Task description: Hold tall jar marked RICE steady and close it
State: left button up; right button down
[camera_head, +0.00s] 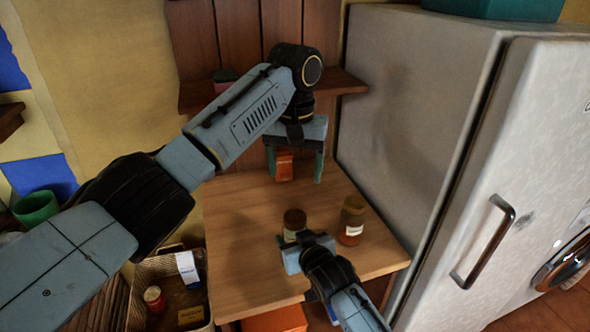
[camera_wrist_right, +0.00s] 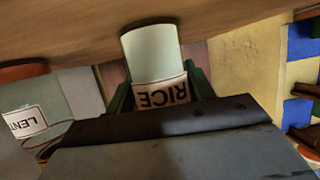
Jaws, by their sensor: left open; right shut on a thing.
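The tall jar marked RICE shows in the right wrist view (camera_wrist_right: 152,52), pale green, its label upside down there. My right gripper (camera_wrist_right: 160,88) is shut around its labelled part. In the head view the jar (camera_head: 294,219) has a dark brown top and stands on the wooden counter, its lower part hidden by my right gripper (camera_head: 300,243). I cannot tell whether the dark top is a lid. My left gripper (camera_head: 296,170) is open, pointing down over the back of the counter, apart from the jar. An orange-brown item (camera_head: 284,168) shows by its left finger; I cannot tell whether it is between the fingers.
An amber jar with a white label (camera_head: 352,220) stands just right of the RICE jar. A label reading LENT (camera_wrist_right: 24,121) shows in the wrist view. The white fridge (camera_head: 400,120) bounds the right side. A shelf (camera_head: 345,83) is behind. The counter's left part (camera_head: 238,235) is clear.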

jog(key=shift+c, duration=2.3)
grip_release()
jog(key=shift+s, duration=0.1)
jog(key=p+v, duration=0.2)
jog(key=v, duration=1.1)
jog(key=shift+r, duration=0.15)
